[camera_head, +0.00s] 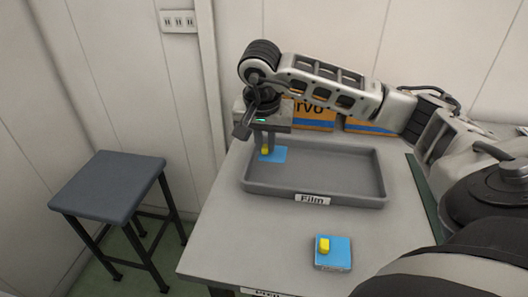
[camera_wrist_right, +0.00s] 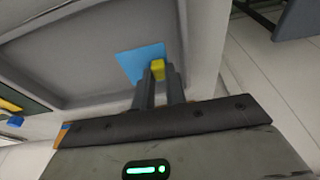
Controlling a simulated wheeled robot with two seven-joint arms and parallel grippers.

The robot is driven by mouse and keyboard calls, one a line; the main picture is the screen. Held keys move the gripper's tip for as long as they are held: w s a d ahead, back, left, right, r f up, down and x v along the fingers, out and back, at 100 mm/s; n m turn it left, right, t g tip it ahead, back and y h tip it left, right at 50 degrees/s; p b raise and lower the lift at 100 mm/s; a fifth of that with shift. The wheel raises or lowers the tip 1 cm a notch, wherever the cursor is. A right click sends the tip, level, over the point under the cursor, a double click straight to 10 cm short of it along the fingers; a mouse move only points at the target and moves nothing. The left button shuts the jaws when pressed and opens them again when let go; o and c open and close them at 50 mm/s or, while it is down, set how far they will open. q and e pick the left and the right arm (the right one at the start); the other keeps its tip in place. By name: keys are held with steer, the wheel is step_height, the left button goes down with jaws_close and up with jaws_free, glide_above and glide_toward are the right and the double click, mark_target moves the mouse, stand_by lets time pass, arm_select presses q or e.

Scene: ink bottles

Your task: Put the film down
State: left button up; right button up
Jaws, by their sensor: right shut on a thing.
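My right gripper (camera_head: 265,147) is shut on the yellow knob (camera_head: 265,151) of a flat blue film (camera_head: 278,155). The held film is at the back left corner of the grey tray (camera_head: 350,201), which has a "Film" label on its front. The right wrist view shows the fingers (camera_wrist_right: 158,82) on the yellow knob (camera_wrist_right: 158,69), with the blue film (camera_wrist_right: 138,62) beyond them and the tray behind. I cannot tell whether the film touches the tray floor. A second blue film (camera_head: 340,258) with a yellow knob lies on the table in front of the tray. My left gripper is not in view.
The light grey table (camera_head: 245,235) has free room in front of the tray. Orange and blue boxes (camera_head: 315,113) stand behind the tray by the wall. A dark stool (camera_head: 108,183) stands on the floor to the left, apart from the table.

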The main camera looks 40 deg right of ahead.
mark_target(264, 146)
steer(key=x, duration=0.4)
steer(key=shift+a+f, duration=0.15)
steer(key=shift+a, duration=0.1)
steer(key=shift+w, duration=0.1)
steer(key=shift+f, duration=0.45)
steer(key=o, duration=0.4)
steer(key=shift+r, duration=0.1)
steer(key=shift+r, duration=0.25)
steer(key=v, duration=1.2)
steer(key=shift+r, duration=0.15)
